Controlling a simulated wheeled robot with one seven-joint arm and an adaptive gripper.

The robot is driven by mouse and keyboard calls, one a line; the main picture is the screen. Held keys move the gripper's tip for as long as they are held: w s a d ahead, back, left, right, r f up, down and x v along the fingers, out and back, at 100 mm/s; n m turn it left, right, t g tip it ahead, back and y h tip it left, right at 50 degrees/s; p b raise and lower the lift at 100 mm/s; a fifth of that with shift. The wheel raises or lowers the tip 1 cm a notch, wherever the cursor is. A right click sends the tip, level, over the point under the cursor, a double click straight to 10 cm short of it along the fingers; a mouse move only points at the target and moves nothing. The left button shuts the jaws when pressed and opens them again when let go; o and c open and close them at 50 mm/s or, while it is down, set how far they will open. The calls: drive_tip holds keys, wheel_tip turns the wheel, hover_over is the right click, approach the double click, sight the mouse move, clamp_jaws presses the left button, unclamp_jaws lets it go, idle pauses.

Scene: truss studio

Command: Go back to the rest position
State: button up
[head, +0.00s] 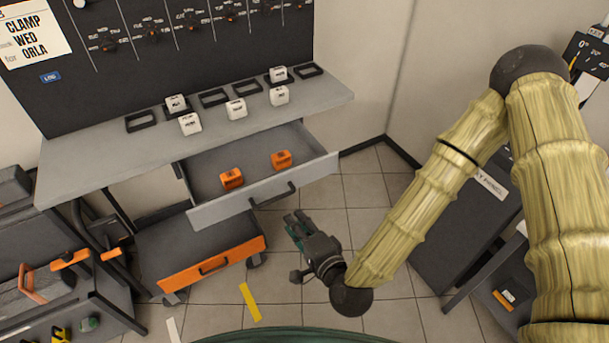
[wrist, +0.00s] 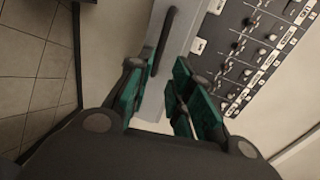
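My gripper (head: 298,228) hangs in free air over the tiled floor in the head view, in front of the open drawer (head: 240,204) and apart from it. In the wrist view, its green-padded fingers (wrist: 158,82) stand apart with nothing between them. Behind the gap, the wrist view shows a pale panel with a dark handle (wrist: 163,40). My arm comes down from the right of the head view with its elbow raised.
The drawer holds two orange blocks (head: 232,178) (head: 281,160). White blocks (head: 236,109) and black frames (head: 141,122) sit on the grey worktop (head: 90,158). An orange-fronted rolling box (head: 212,262) stands below. A dark cabinet (head: 455,225) stands right. Tiled floor (head: 365,195) between is clear.

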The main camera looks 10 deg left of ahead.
drive_tip(key=shift+f, duration=0.1)
drive_tip(key=s+d+f+n+g+h, duration=0.25)
drive_tip(key=s+d+f, duration=0.3)
drive_tip(key=f, duration=0.35)
drive_tip(key=s+d+f+n+g+h, duration=0.1)
drive_tip(key=s+d+f+n+g, duration=0.3)
drive_tip(key=d+f, duration=0.3)
drive_tip(key=s+d+f+n+g+h, duration=0.1)
drive_tip(key=s+d+f+g+h, duration=0.1)
drive_tip(key=s+d, duration=0.2)
drive_tip(key=s+d+f+n+g+h, duration=0.1)
drive_tip(key=s+d+f+g, duration=0.1)
drive_tip(key=d, duration=0.6)
drive_tip(key=s+d+f+n+g+h+b, duration=0.1)
drive_tip(key=s+d+f+n+g+h, duration=0.1)
drive_tip(key=s+d+f, duration=0.2)
drive_tip(key=s+d, duration=0.1)
drive_tip(key=s, duration=0.2)
drive_tip(key=shift+d+f+h, duration=0.25)
drive_tip(key=shift+d+h, duration=0.1)
drive_tip(key=shift+d, duration=0.05)
